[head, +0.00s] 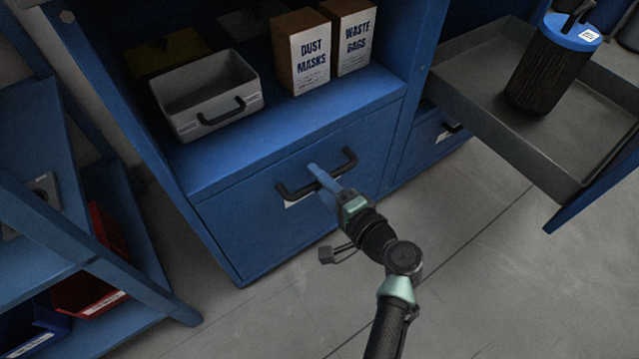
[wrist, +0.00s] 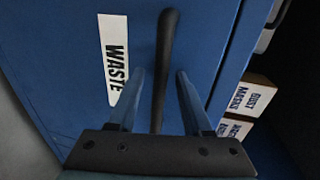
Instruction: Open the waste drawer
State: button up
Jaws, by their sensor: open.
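The waste drawer (head: 255,235) is the wide blue front low in the cabinet, and it is shut flush. Its black bar handle (head: 292,192) runs across the upper part of the front. A white label reading WASTE (wrist: 115,62) shows in the wrist view beside the handle (wrist: 168,50). My gripper (head: 318,175) is at the handle's middle, with its blue fingers open. In the wrist view the handle runs between the two fingertips (wrist: 160,75), with a gap on each side. I cannot tell whether either finger touches it.
A grey bin (head: 185,125) and boxes of dust masks (head: 310,62) and waste bags (head: 355,45) stand on the shelf above. At right, an open grey drawer (head: 495,125) holds a black filter cylinder (head: 545,80). A blue rack (head: 150,285) stands at left. The floor in front is clear.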

jog(key=shift+a, duration=0.1)
grip_shut()
dwell(1.4)
